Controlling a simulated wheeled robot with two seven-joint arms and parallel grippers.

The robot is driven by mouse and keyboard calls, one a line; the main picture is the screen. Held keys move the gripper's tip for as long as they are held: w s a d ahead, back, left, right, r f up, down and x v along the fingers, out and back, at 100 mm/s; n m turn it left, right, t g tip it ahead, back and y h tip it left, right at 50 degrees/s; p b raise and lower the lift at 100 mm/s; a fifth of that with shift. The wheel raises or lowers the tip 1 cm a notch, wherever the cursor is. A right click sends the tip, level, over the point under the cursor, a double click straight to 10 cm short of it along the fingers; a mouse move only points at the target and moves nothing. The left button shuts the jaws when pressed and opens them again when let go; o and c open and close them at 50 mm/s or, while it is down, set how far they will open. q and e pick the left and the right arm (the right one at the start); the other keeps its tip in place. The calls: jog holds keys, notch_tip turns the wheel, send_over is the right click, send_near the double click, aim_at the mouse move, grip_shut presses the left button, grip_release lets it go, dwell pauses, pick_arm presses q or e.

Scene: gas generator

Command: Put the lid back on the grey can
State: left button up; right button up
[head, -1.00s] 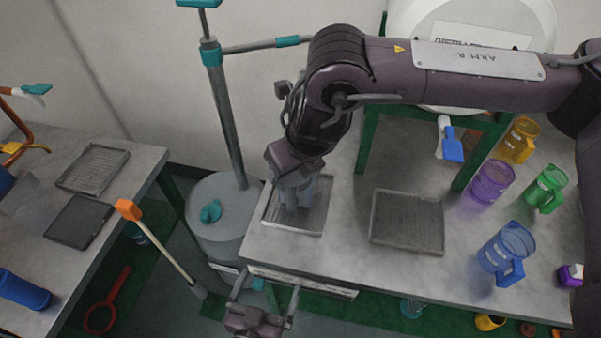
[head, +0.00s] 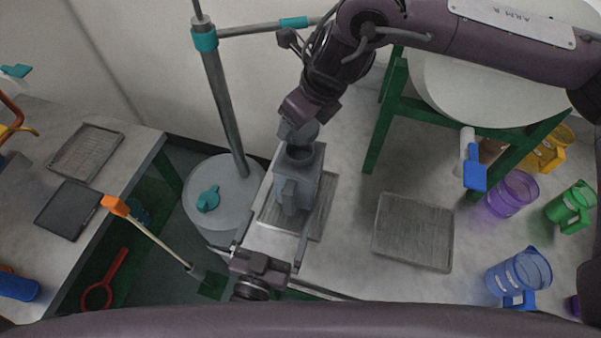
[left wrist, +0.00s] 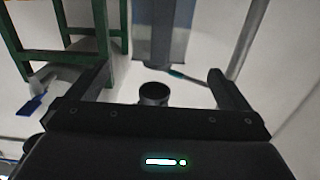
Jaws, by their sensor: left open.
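The grey can (head: 299,183) stands upright on a ridged metal tray (head: 322,218) at the near left of the bench. A dark round opening (head: 300,153) shows on its top. My right gripper (head: 298,131) is just behind and above that opening. A grey rounded piece is at its tip; I cannot tell whether it is the lid or the fingers. My left gripper (head: 270,240) is open in front of the can, its fingers apart, with nothing between them. In the left wrist view its open fingers (left wrist: 157,88) frame a dark round piece (left wrist: 153,94) farther off.
A grey drum (head: 225,190) with a teal knob and a tall pole stand left of the bench. A second tray (head: 415,232) is empty. Purple (head: 512,193), green (head: 571,207) and blue (head: 518,272) jugs stand at right. A green stand (head: 385,115) holds a white tank behind.

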aim_at(293, 182)
pick_arm(q)
jog(key=x, duration=1.2)
jog(key=shift+w+f, duration=0.1)
jog(key=shift+w, duration=0.1)
pick_arm(e)
jog(key=shift+w+d+f, duration=0.1)
jog(key=shift+w, duration=0.1)
pick_arm(q)
jog(key=shift+c, duration=0.4)
jog(key=c, duration=1.1)
pick_arm(e)
jog(key=shift+f, duration=2.45)
jog(key=shift+f, duration=0.9)
jog(key=shift+f, duration=0.5)
